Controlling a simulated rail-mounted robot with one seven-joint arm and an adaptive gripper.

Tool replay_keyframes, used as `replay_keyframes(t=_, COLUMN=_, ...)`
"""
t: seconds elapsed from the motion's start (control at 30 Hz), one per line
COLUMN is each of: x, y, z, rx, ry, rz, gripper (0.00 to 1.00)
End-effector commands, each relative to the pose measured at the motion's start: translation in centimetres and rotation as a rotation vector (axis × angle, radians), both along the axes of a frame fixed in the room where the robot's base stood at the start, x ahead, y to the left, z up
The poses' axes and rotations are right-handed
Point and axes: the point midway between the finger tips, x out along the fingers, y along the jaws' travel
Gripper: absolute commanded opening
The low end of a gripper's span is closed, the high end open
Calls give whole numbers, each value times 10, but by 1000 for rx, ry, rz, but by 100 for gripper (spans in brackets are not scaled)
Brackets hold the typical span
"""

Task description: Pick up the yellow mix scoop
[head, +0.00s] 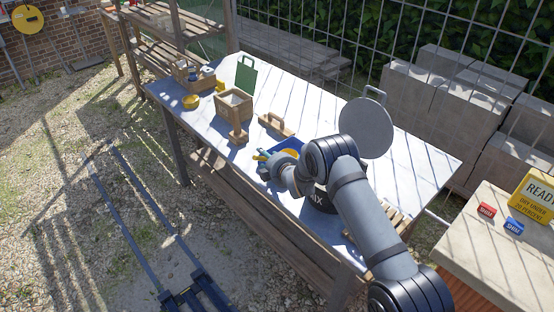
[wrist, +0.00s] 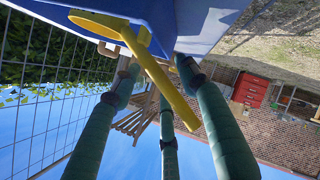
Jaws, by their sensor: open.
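The yellow mix scoop (wrist: 162,82) shows large in the wrist view, its long handle slanting down to the right between my gripper's fingers. Its wide end lies at the upper left against a blue tray (wrist: 185,18). In the head view a bit of yellow, likely the scoop (head: 261,155), shows beside my gripper (head: 268,160), next to the blue tray (head: 291,143). My gripper's green fingers (wrist: 157,66) are spread apart around the handle; I cannot tell whether any finger touches it. My arm hides part of the tray in the head view.
A black tub (head: 320,198) and a round grey disc (head: 365,128) are close to my arm.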

Motion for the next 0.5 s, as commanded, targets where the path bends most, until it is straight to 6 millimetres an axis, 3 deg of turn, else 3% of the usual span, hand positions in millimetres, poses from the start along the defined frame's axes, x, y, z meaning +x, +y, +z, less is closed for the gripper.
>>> replay_keyframes(t=0.2, x=0, y=0, z=0, rx=0, ry=0, rz=0, gripper=44)
replay_keyframes(t=0.5, x=0, y=0, z=0, rx=0, ry=1, rz=-1, gripper=26)
